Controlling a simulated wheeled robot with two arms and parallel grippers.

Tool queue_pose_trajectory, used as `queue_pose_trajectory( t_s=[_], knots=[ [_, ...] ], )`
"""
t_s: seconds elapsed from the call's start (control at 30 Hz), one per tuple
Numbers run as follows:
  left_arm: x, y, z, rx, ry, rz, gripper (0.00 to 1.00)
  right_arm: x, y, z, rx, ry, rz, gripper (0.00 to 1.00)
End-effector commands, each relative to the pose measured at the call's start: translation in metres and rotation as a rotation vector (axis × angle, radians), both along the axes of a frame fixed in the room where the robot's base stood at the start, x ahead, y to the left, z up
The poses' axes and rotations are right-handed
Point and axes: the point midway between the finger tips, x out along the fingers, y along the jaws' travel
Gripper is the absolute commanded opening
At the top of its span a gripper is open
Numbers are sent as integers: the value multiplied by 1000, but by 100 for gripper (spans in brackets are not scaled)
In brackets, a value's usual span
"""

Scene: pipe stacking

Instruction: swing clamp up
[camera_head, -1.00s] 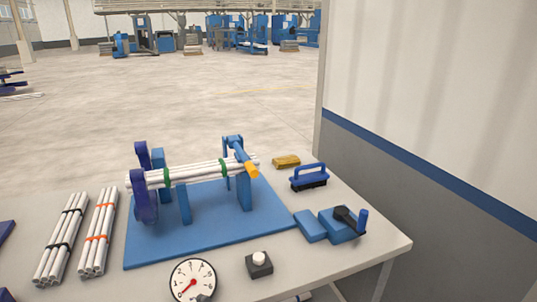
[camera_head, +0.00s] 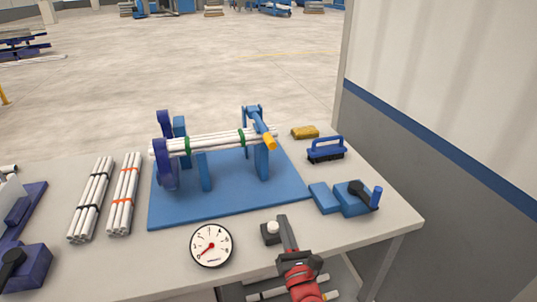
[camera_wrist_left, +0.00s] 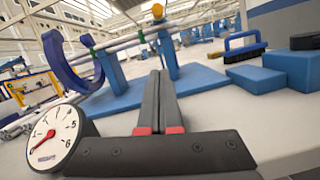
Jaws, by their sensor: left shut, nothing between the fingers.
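The blue clamp (camera_head: 257,120) with an orange handle end (camera_head: 269,142) stands at the right end of the pipe stand. Its arm slants down to the right across the pipe bundle. The white pipes (camera_head: 215,141), with green bands, lie across the blue stand posts. In the left wrist view the orange-tipped clamp (camera_wrist_left: 158,14) shows at the top, beyond the fingers. My right gripper is out of view.
A dial gauge (camera_head: 212,245) stands left of my left gripper. Two pipe bundles (camera_head: 92,200) (camera_head: 124,195) lie left of the blue base plate (camera_head: 225,208).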

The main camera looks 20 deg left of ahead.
Motion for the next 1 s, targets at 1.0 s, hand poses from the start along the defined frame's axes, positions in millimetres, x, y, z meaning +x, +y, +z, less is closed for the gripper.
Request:
queue_pose_trajectory(
  t_s=[1.0],
  knots=[
    [140, 86, 44, 8, 0, 3, 0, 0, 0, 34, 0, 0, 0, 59]
  ],
)
